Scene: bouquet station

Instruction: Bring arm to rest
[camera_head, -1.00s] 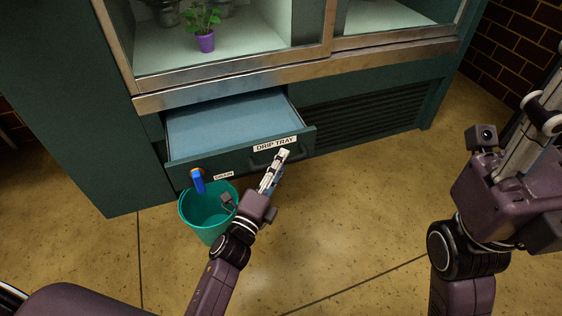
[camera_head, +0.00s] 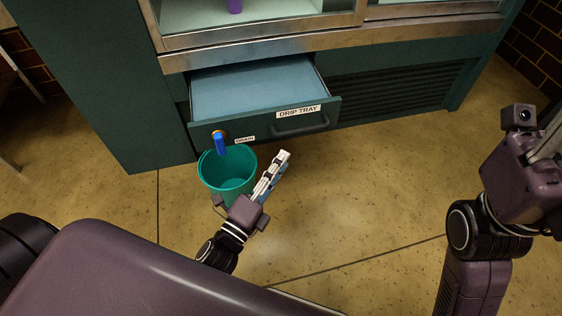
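My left gripper (camera_head: 283,157) is over the floor in front of the cabinet, below and left of the drip tray drawer's handle (camera_head: 302,127) in the picture, with a gap between them. Its fingers are seen nearly edge-on, so their opening is unclear. No held object shows in it. My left arm reaches in from the lower left. My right arm stands at the right edge; its gripper (camera_head: 548,147) is only partly shown, with the fingers cut off by the frame.
The drip tray drawer (camera_head: 262,92) is pulled out of the green cabinet (camera_head: 110,90). A teal bucket (camera_head: 230,168) stands below its blue drain spout (camera_head: 220,145), close beside my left gripper. A purple pot (camera_head: 235,5) shows in the cabinet. Floor at centre right is clear.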

